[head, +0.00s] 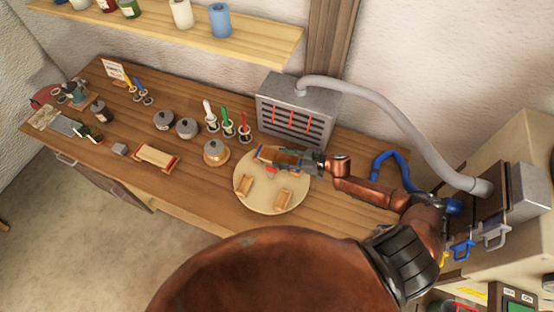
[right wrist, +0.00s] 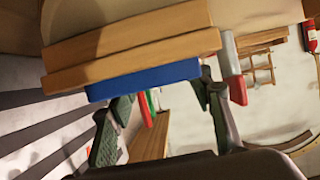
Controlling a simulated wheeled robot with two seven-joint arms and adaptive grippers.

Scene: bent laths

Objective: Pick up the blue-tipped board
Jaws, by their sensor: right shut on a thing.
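The blue-tipped board (head: 281,156) is a tan wooden lath piece held over a pale round board (head: 245,203). My right gripper (head: 305,162) reaches in from the right and is shut on it. In the right wrist view, the blue part (right wrist: 145,79) lies across the fingers (right wrist: 165,98), with tan wood (right wrist: 130,48) beyond it. A red-tipped grey piece (right wrist: 238,88) shows beside the right finger. The exact finger contact is partly hidden. My left gripper is not in view.
Two small wooden blocks (head: 283,197) stand on the round board. A red-ended wooden piece (head: 157,156), lidded pots (head: 187,127) and colored-handled tools (head: 227,127) stand to the left. A grey slotted heater (head: 295,112) with a hose is behind. The front table strip is clear.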

